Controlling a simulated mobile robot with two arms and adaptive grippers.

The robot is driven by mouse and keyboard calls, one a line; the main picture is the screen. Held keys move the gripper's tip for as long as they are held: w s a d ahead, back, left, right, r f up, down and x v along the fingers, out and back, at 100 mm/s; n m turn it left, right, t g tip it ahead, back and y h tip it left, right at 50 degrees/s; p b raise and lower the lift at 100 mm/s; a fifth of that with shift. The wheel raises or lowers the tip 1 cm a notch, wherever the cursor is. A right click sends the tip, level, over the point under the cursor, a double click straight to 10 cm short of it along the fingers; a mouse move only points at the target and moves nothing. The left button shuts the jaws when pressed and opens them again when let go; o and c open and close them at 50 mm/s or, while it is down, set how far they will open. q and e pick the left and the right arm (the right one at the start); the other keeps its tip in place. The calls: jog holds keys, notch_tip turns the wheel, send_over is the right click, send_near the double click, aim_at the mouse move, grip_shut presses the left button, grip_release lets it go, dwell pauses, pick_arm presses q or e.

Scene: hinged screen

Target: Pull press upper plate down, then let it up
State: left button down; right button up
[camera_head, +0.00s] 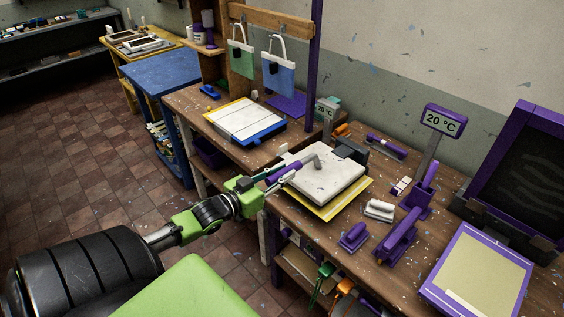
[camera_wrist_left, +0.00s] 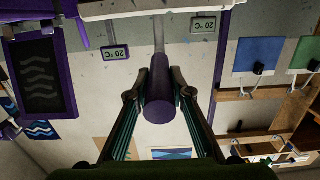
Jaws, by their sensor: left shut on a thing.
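The press upper plate (camera_head: 325,172) is a thick white slab over a yellow-edged lower board (camera_head: 338,207) on the wooden workbench. It looks lowered close to the board; whether they touch I cannot tell. A purple handle (camera_head: 283,171) on a grey bent bar sticks out from the plate's top toward the left. My left gripper (camera_head: 270,178) is shut on this handle. In the left wrist view the purple handle (camera_wrist_left: 160,98) lies between the two fingers of the left gripper (camera_wrist_left: 160,95). My right gripper is not in view.
Purple clamp-like tools (camera_head: 398,238) and a purple-framed screen (camera_head: 477,276) stand right of the press. A white board with blue and yellow edges (camera_head: 245,120) lies behind it. A display reading 20 °C (camera_head: 442,121) stands at the back. Tiled floor at left is free.

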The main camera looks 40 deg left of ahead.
pick_arm(q)
jog(key=r+p, duration=0.1)
jog(key=r, duration=0.1)
jog(key=w+r+p, duration=0.1)
jog(key=r, duration=0.1)
jog(key=w+r+p, duration=0.1)
jog(key=r+p, duration=0.1)
jog(key=shift+w, duration=0.2)
jog(key=w+r, duration=0.2)
jog(key=r, duration=0.1)
jog(key=shift+w+d+r, duration=0.15)
jog(key=shift+r, duration=0.15)
jog(key=shift+w+r, duration=0.4)
jog(key=shift+r, duration=0.1)
jog(key=w+r, duration=0.7)
jog(key=shift+w+d+r, duration=0.2)
jog(key=shift+w+d, duration=0.05)
jog(key=shift+d, duration=0.05)
